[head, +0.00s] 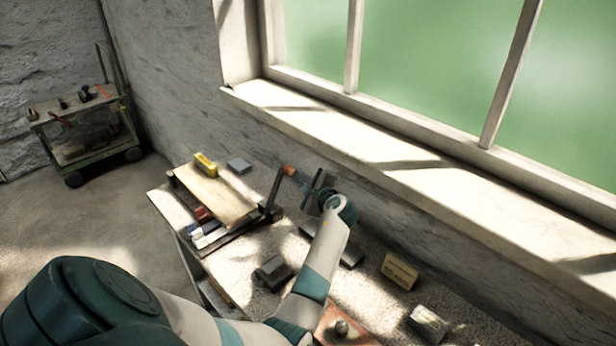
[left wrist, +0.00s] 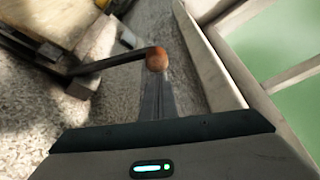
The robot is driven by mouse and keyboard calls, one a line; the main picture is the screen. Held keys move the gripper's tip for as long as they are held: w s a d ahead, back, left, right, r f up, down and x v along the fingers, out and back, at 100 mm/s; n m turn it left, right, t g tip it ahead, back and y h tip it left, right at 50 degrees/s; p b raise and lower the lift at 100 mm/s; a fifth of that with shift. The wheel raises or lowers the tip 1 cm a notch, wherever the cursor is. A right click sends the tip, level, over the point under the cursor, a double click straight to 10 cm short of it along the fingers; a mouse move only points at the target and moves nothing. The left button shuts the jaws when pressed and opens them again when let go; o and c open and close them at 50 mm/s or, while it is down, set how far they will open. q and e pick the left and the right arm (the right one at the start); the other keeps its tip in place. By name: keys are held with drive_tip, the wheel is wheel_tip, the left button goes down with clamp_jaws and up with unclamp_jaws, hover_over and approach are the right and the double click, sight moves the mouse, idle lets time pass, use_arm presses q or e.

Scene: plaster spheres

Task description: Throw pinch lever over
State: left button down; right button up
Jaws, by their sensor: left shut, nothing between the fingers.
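The lever (head: 274,192) is a dark bar with an orange-brown ball knob (head: 289,169), standing up at the right end of a dark-framed fixture (head: 238,236) on the bench. In the left wrist view the knob (left wrist: 157,59) sits right at the fingertips, and the lever bar (left wrist: 112,64) runs off to the left. My left gripper (head: 300,180) is shut with nothing between its fingers. Its fingers (left wrist: 158,92) point at the knob, close to it or touching; I cannot tell which. My right gripper is not in view.
A wooden board (head: 218,196) lies on the fixture, with a yellow block (head: 205,164) on it. A grey block (head: 238,166) lies behind. Dark block (head: 272,269), tan labelled block (head: 399,271) and pale block (head: 428,323) lie nearer. The window sill (head: 370,140) borders the bench. A cart (head: 88,110) stands left.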

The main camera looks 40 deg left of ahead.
sight(291, 173)
use_arm(q)
drive_tip(key=shift+s+a+r+n+t, duration=0.15)
drive_tip(key=shift+s+r+n, duration=0.1)
drive_tip(key=shift+s, duration=0.2)
drive_tip(key=shift+s+r+n+t, duration=0.1)
drive_tip(key=shift+s+r+n, duration=0.2)
drive_tip(key=shift+s, duration=0.2)
drive_tip(key=shift+s+a+r+n+t, duration=0.15)
drive_tip(key=shift+s+r+n, duration=0.1)
drive_tip(key=shift+s, duration=0.2)
drive_tip(key=shift+d, duration=0.1)
use_arm(e)
drive_tip(key=shift+a, duration=0.25)
